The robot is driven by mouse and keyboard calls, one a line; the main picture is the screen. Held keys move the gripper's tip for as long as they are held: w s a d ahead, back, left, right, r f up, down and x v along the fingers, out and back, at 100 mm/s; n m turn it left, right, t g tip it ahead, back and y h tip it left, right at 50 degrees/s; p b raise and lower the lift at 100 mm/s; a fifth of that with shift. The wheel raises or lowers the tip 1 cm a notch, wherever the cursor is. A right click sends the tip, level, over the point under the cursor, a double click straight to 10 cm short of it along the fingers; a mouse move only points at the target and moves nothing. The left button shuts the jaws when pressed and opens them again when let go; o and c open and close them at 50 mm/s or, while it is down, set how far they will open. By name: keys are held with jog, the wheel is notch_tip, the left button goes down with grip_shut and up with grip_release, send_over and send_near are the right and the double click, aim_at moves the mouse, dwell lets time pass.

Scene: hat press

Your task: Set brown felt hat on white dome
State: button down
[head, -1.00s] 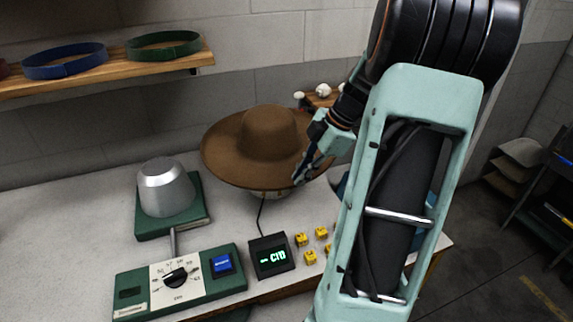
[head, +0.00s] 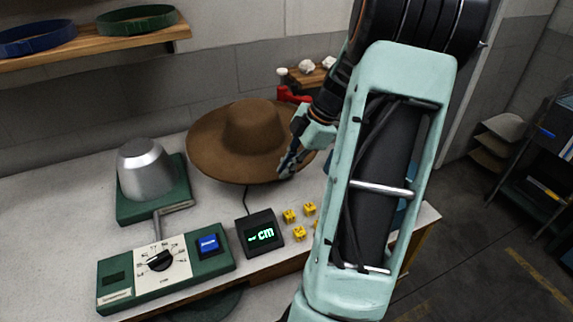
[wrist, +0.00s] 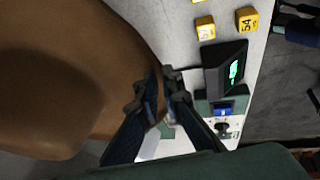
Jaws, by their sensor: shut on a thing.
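The brown felt hat (head: 250,130) is crown up, with its wide brim spread over the back of the table. My gripper (head: 285,167) is shut on the brim's right front edge. In the wrist view the hat (wrist: 60,70) fills the left side, and my fingertips (wrist: 163,88) meet at its brim edge. I cannot make out a white dome now; the area under the hat is hidden by the brim.
A silver dome (head: 145,165) on a green base stands left of the hat. In front are a green dial box (head: 200,240), a black display (head: 260,232) and several yellow cubes (head: 298,232). A wooden shelf (head: 110,47) with bands is at upper left. A red object (head: 290,95) is behind the hat.

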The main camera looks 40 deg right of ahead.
jog(key=shift+f+b, duration=2.65)
jog(key=shift+f, duration=0.8)
jog(key=shift+f+b, duration=0.95)
jog(key=c, duration=2)
grip_release()
jog(key=v, duration=1.2)
